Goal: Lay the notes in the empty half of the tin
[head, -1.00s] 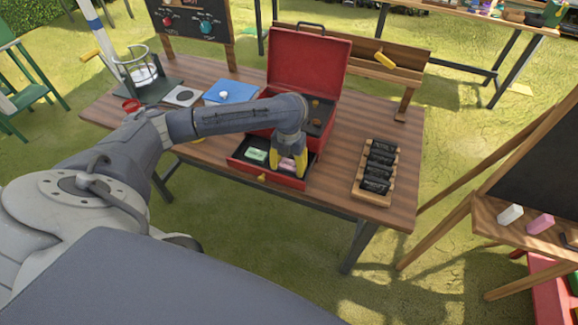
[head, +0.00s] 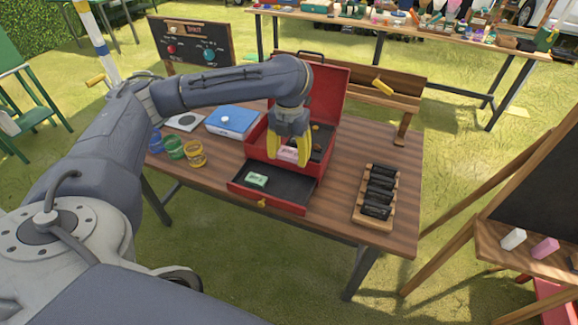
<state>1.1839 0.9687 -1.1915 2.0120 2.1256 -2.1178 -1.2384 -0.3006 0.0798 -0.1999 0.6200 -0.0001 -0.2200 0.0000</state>
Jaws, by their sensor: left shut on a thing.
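A red tin (head: 257,143) stands on the wooden table with its lid (head: 328,92) raised. Its upper part has a dark inside, with some gold coins (head: 316,127) showing on the right; my arm and gripper hide the left part. Its lower drawer (head: 292,190) is pulled out, and a green bundle of notes (head: 256,179) lies in its left part. My left gripper (head: 289,158) is shut on a pink bundle of notes (head: 287,154), held in front of the tin's upper part, over the back of the drawer. My right gripper is not in view.
A wooden rack of dark slots (head: 376,194) stands at the table's right. A blue box (head: 232,121) and several coloured jars (head: 195,154) are at the left. A wooden bench-like shelf (head: 400,100) stands behind. The table between drawer and rack is clear.

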